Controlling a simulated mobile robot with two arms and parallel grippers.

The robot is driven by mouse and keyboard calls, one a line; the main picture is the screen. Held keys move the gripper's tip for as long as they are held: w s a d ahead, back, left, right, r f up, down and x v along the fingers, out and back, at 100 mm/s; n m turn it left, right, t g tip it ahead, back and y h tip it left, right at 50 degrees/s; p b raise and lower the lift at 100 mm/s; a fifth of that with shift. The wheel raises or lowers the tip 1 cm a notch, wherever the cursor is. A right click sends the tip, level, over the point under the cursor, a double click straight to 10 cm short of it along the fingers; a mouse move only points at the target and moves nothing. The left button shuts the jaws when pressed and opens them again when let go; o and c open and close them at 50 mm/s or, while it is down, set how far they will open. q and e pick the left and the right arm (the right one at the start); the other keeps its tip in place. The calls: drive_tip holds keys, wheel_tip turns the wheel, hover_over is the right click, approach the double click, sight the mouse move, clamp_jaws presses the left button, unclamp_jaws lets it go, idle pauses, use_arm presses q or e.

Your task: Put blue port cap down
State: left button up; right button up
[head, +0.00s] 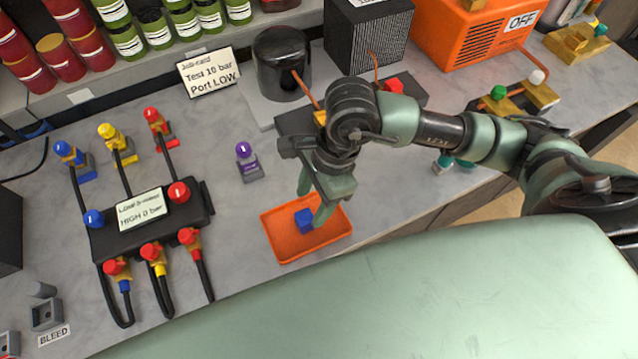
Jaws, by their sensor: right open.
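The blue port cap (303,220) is a small blue block in the shallow orange tray (284,256) at the centre of the bench. My right gripper (312,205) points down over the tray with its fingers apart, just above and beside the cap. One finger partly overlaps the cap's right side in the picture; I cannot tell if they touch. My left gripper is out of view.
A black manifold (184,213) with hoses and coloured knobs lies left of the tray. A purple-topped fitting (247,161) stands behind the tray. A black pump cylinder (282,63) and an orange box (465,45) stand at the back. Bench between manifold and tray is clear.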

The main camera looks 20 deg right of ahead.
drive_tip(key=b+v, duration=0.1)
drive_tip(key=v, duration=0.6)
